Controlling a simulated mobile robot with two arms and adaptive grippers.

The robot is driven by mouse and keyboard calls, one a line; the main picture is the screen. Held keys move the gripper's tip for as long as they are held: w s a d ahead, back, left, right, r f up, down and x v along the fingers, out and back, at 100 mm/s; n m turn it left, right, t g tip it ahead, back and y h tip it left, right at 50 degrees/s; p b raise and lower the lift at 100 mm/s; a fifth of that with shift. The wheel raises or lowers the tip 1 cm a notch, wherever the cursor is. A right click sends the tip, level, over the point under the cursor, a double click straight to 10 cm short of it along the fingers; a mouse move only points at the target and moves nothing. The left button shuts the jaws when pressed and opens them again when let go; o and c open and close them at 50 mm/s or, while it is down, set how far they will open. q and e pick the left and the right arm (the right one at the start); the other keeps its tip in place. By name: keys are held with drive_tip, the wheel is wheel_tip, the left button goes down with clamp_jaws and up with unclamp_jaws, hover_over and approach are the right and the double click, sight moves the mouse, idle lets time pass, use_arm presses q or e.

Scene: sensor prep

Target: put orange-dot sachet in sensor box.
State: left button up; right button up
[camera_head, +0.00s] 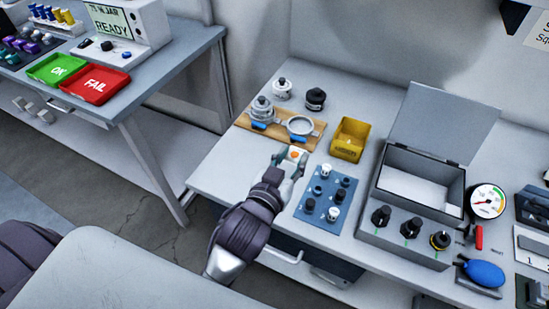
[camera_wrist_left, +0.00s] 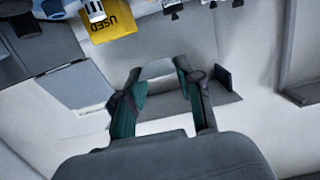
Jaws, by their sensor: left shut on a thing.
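A small white sachet with an orange dot (camera_head: 296,153) is at the tips of my left gripper (camera_head: 290,160), above the front left part of the white bench. My left gripper is shut on the sachet. In the left wrist view, a pale patch (camera_wrist_left: 157,70) shows between its two fingers, and the dot cannot be made out there. A grey box with a raised lid (camera_head: 410,183) stands to the right, open and pale inside. A round open metal container (camera_head: 300,125) sits on a wooden board. No label tells which is the sensor box. My right gripper is not in view.
A yellow bin (camera_head: 350,139), marked USED in the left wrist view (camera_wrist_left: 108,24), stands behind the gripper to the right. A blue block with several black and white pegs (camera_head: 318,213) lies close to its right. A gauge (camera_head: 488,202) stands right of the grey box.

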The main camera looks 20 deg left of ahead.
use_arm(q)
drive_tip(key=shift+w+a+f, duration=0.1)
drive_tip(key=shift+a+f, duration=0.15)
drive_tip(key=shift+f, duration=0.15)
hover_over(250, 175)
wheel_tip(250, 175, down, 6)
drive_tip(key=shift+d+f, duration=0.1)
drive_tip(key=shift+d, duration=0.05)
drive_tip(key=shift+f, duration=2)
drive_tip(key=shift+f, duration=0.2)
drive_tip(key=o, duration=0.5)
drive_tip(key=shift+r, duration=0.1)
drive_tip(key=shift+o, duration=0.2)
